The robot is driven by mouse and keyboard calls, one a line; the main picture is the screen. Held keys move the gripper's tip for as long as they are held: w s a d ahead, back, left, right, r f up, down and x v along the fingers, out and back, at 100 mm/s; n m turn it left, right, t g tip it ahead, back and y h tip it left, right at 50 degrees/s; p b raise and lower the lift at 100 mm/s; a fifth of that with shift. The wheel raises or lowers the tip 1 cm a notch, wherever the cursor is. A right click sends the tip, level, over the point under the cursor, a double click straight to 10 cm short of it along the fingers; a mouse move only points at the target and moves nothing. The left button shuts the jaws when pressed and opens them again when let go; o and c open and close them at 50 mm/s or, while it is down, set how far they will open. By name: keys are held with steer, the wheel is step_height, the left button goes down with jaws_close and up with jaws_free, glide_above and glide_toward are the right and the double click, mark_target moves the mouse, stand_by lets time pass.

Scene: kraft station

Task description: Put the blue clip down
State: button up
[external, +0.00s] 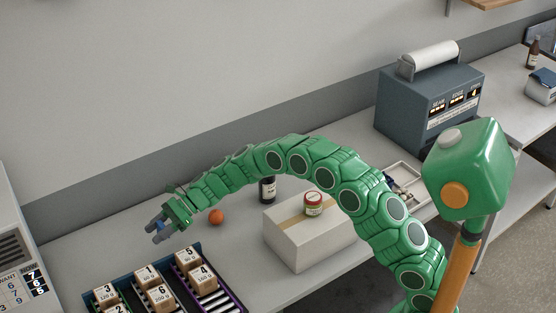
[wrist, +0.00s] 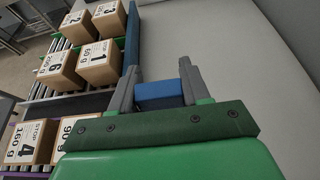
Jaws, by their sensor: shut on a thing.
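My gripper (external: 160,228) is at the left end of the green arm, above the grey counter (external: 103,246) and behind the racks of boxes. In the wrist view my gripper (wrist: 158,88) is shut on the blue clip (wrist: 160,95), which sits between the two grey fingers. The blue clip also shows in the external view as a small blue patch (external: 161,226) between the fingers. I cannot tell exactly how high the clip is above the counter. Part of the clip is hidden by the fingers and the dark green gripper bar.
Racks of numbered boxes (external: 160,294) stand at the front left. An orange ball (external: 216,216), a dark bottle (external: 267,189) and a white carton (external: 300,238) with a red-lidded jar (external: 314,203) stand to the right. The counter in the wrist view (wrist: 225,50) is clear.

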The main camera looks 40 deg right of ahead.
glide_above(153, 251)
steer(key=shift+f, duration=2.3)
steer(key=shift+a+f, duration=0.1)
steer(key=shift+f, duration=1.5)
steer(key=shift+f, duration=0.15)
steer(key=o, duration=1)
steer(key=shift+r, duration=0.2)
steer(key=v, duration=1.2)
steer(key=shift+f, duration=0.1)
